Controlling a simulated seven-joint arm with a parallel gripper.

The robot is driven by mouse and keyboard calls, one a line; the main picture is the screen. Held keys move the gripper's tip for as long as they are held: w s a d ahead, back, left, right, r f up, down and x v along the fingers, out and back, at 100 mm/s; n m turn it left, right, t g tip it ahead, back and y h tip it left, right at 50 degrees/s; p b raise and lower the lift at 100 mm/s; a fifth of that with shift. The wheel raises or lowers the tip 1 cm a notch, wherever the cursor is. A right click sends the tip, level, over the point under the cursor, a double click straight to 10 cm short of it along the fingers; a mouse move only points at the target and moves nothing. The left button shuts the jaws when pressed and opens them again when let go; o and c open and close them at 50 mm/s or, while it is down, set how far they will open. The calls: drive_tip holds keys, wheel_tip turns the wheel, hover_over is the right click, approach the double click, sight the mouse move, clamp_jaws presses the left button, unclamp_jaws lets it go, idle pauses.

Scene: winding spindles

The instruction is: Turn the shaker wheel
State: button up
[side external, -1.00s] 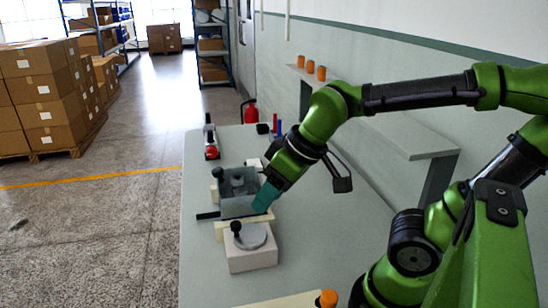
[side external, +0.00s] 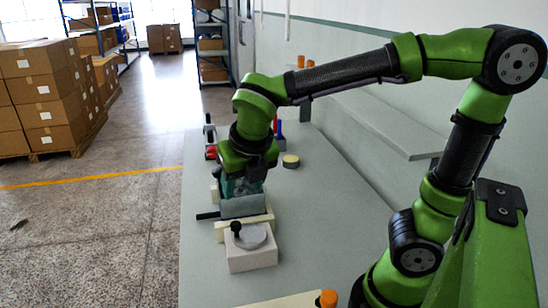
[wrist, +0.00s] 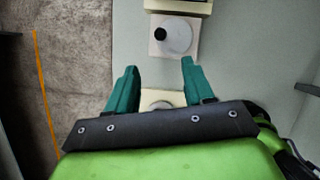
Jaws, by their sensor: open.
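A grey wheel with a black knob (side external: 236,228) sits on a pale block (side external: 252,260) near the left edge of the bench. A similar grey disc with a black knob (wrist: 160,34) shows ahead of my fingers in the wrist view; I cannot tell for certain that it is the same one. My gripper (wrist: 159,64) is open, its two teal fingers apart and empty. In the side view my gripper (side external: 241,187) points down over a grey box device (side external: 243,207), beyond the wheel block. Its fingertips are partly hidden there, so contact cannot be judged.
A pale bar (side external: 262,217) with a dark rod (side external: 207,216) lies between the box device and the wheel block. A small round-topped piece (side external: 290,161) stands to the right of my gripper. The bench's middle and right (side external: 310,225) are clear.

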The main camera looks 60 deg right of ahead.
sight(236, 224)
drive_tip(key=x, duration=1.6)
drive_tip(key=shift+d+f, duration=0.1)
drive_tip(key=shift+f, duration=0.25)
drive_tip(key=shift+c, duration=0.4)
